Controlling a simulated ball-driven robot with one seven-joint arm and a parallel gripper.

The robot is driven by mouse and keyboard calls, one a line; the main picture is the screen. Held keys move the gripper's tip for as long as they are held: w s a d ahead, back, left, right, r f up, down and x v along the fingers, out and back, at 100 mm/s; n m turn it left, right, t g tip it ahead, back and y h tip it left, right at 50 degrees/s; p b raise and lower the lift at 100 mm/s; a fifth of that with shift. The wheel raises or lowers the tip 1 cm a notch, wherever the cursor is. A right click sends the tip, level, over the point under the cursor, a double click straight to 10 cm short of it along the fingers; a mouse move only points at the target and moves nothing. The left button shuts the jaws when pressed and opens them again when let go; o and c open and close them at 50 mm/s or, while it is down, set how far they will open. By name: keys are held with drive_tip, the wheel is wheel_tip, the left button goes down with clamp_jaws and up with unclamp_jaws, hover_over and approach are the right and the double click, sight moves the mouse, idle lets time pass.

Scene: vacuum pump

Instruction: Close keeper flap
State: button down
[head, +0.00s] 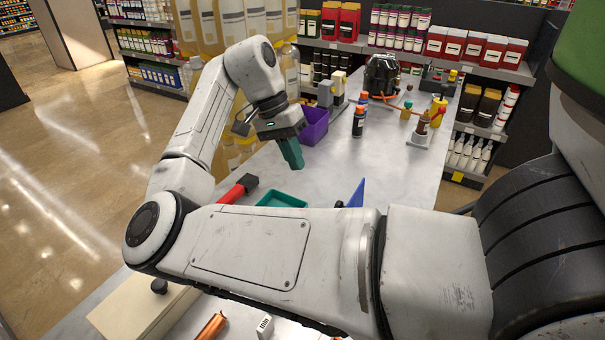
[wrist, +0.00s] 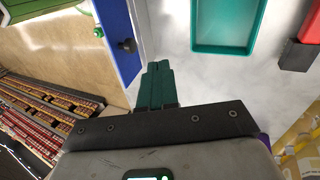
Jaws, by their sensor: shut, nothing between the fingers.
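A blue panel (head: 357,193), which looks like the keeper flap, stands up from the table just beyond my forearm in the head view. Its lower part and mount are hidden there by my arm. In the wrist view the blue panel (wrist: 119,38) lies at the upper left, with a black knob (wrist: 127,45) at its side. I cannot tell its exact angle. My gripper (head: 297,165) is shut and empty, with green fingers pointing down above the table. In the wrist view the shut fingertips (wrist: 158,66) appear just right of the panel, apart from it in the head view.
A green tray (head: 281,199) and a red-handled tool (head: 238,188) lie on the table (head: 400,180). A purple bin (head: 313,127), bottles (head: 359,120) and a dark pot (head: 381,73) stand farther back. A cream box (head: 140,307) is at the near left.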

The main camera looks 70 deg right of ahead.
drive_tip(key=s+a+f+p, duration=0.1)
drive_tip(key=s+f, duration=0.6)
drive_tip(key=f, duration=0.1)
drive_tip(key=shift+s+a, duration=0.2)
